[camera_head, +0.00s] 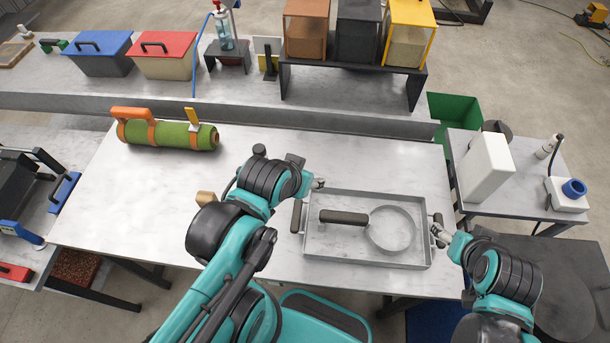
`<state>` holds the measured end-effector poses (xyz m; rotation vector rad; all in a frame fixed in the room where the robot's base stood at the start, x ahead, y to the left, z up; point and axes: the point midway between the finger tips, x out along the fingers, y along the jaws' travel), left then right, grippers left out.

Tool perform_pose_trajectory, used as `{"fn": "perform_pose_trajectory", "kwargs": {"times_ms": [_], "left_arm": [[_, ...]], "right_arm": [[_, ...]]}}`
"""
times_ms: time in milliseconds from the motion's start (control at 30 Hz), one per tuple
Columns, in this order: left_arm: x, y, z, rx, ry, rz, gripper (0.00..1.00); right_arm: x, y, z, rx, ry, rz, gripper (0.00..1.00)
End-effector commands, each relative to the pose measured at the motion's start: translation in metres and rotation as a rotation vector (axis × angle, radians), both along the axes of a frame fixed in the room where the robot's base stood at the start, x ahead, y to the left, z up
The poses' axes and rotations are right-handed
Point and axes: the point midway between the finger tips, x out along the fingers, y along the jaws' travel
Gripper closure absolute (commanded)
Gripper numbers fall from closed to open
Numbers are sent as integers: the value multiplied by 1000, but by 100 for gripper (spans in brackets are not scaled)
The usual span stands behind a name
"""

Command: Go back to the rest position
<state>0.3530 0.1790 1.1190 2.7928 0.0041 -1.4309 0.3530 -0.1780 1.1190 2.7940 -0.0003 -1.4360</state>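My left gripper (317,184) is at the upper left corner of a shallow grey metal tray (365,262), just above its dark left handle (297,216). My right gripper (441,236) is at the tray's right side, close to the dark right handle (437,221). Both grippers are small and partly hidden by my own wrists, so I cannot tell whether their fingers are open or shut, or touch the handles. The tray lies flat on the light worktable (200,235). Inside it is a metal ring tool (413,240) with a dark grip.
A white container (487,165) stands right.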

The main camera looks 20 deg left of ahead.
Motion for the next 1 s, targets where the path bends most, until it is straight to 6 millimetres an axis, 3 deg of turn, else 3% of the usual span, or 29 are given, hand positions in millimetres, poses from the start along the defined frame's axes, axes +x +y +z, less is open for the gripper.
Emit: {"fn": "perform_pose_trajectory", "kwargs": {"times_ms": [267,667,1000], "left_arm": [[0,0,-3,0,1,-2,51],[0,-1,-79,2,3,-4,51],[0,-1,-80,2,3,-4,51]], "right_arm": [[0,0,-3,0,0,0,32],[0,0,-78,0,0,0,32],[0,0,-79,0,0,0,32]]}}
